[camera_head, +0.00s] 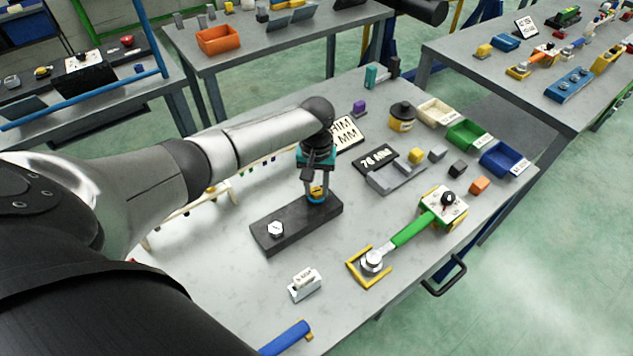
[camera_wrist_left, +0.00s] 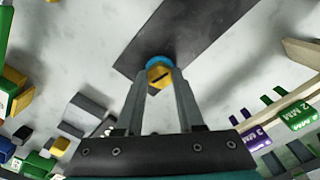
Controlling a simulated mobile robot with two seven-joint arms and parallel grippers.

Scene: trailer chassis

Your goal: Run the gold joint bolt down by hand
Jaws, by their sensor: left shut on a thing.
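The gold joint bolt (camera_head: 317,191) stands at the far right end of a dark bar (camera_head: 286,225), with a blue ring around its base. My left gripper (camera_head: 316,190) comes down from above and is shut on the bolt's head. In the left wrist view the gold head (camera_wrist_left: 160,76) sits between the two fingertips (camera_wrist_left: 160,85), with the blue ring (camera_wrist_left: 158,62) behind it. The thread and seat are hidden, so I cannot tell how deep the bolt sits. A silver hex bolt (camera_head: 276,230) sits at the bar's near left end. My right gripper is not in view.
A green-handled wrench (camera_head: 411,230) lies to the right, by a yellow frame (camera_head: 386,275). A small white labelled block (camera_head: 304,284) stands in front. A grey fixture (camera_head: 390,177) and coloured bins (camera_head: 466,134) are at the back right.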

